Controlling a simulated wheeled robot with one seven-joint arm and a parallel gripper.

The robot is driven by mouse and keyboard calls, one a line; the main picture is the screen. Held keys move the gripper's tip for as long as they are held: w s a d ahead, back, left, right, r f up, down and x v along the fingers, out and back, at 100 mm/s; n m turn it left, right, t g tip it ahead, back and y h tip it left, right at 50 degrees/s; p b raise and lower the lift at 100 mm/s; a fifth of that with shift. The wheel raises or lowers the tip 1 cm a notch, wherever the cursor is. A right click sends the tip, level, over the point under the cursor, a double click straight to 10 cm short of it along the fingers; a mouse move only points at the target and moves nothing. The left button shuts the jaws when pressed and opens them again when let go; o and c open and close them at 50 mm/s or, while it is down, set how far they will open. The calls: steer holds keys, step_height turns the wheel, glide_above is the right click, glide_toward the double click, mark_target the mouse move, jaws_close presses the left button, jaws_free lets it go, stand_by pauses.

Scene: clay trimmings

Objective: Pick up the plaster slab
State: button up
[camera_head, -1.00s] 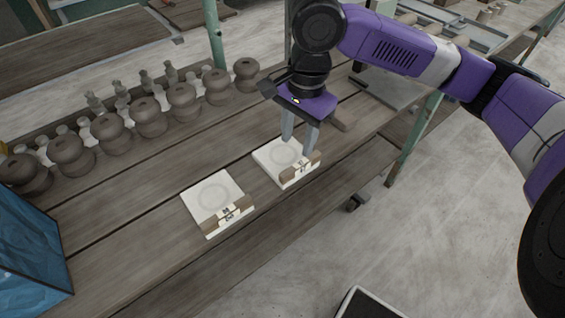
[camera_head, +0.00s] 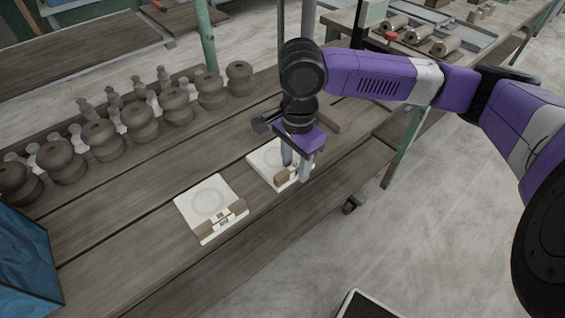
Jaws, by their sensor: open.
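Two white square plaster slabs lie flat on the wooden table (camera_head: 140,215), each with a faint ring on top and brown pieces along its front edge. The left plaster slab (camera_head: 195,195) is fully in view, with nothing over it. The right plaster slab (camera_head: 264,158) is partly hidden by my gripper (camera_head: 295,178). My gripper points down with its fingers apart, at the right slab's front right side. I cannot tell whether the fingers touch the slab or its brown piece.
A row of brown, rounded clay forms (camera_head: 140,121) and small pale bottle shapes stands along the back of the table. A blue box (camera_head: 25,265) is at the lower left. A green post (camera_head: 206,35) rises behind. A dark tray (camera_head: 368,304) is on the floor side.

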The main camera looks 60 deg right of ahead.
jaws_close()
stand_by(1.4)
